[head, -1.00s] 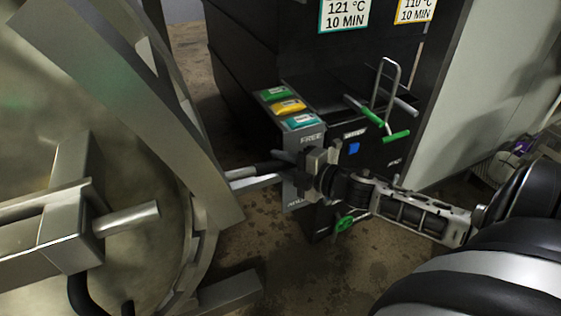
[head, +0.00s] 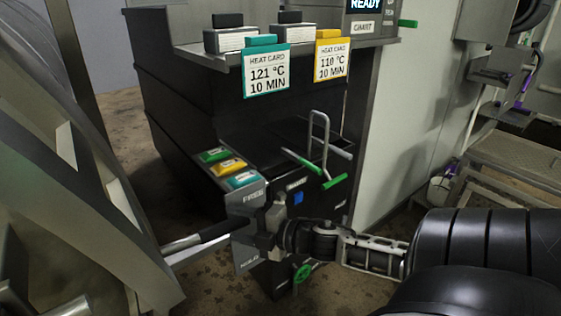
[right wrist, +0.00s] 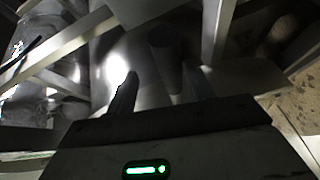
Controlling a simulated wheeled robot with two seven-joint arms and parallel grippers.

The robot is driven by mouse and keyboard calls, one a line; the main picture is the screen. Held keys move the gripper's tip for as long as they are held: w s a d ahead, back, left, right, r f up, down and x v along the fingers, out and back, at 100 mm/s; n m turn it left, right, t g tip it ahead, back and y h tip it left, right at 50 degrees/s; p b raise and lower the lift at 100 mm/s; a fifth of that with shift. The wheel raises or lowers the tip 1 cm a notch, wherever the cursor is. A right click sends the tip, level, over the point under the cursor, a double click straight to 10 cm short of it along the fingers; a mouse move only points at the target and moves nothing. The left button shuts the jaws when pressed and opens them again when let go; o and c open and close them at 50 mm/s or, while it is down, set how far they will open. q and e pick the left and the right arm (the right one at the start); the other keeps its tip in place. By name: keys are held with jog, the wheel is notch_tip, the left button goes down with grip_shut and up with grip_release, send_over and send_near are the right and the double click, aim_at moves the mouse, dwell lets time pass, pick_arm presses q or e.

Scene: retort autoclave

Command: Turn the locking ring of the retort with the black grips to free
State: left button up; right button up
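The retort's metal locking ring (head: 95,180) curves down the left side of the head view. A metal bar (head: 181,245) with a black grip (head: 218,230) sticks out from it to the right. My right gripper (head: 250,237) is at the outer end of this grip. In the right wrist view the two fingers of my right gripper (right wrist: 163,78) stand apart. The dark round grip (right wrist: 165,50) shows between them, with gaps on both sides. A grey plate (head: 246,218) marked FREE at its top is just behind the gripper. My left gripper is out of view.
A black control cabinet (head: 190,110) stands behind, with green, yellow and teal tabs (head: 228,166) on its lower front. Two heat cards (head: 267,74) hang above. A wire handle with green ends (head: 318,150) is right of the tabs. Bare floor (head: 205,285) lies below.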

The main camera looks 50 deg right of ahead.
jog(key=v, duration=1.2)
jog(key=shift+s+p, duration=0.15)
jog(key=shift+p, duration=0.25)
jog(key=shift+r, duration=0.1)
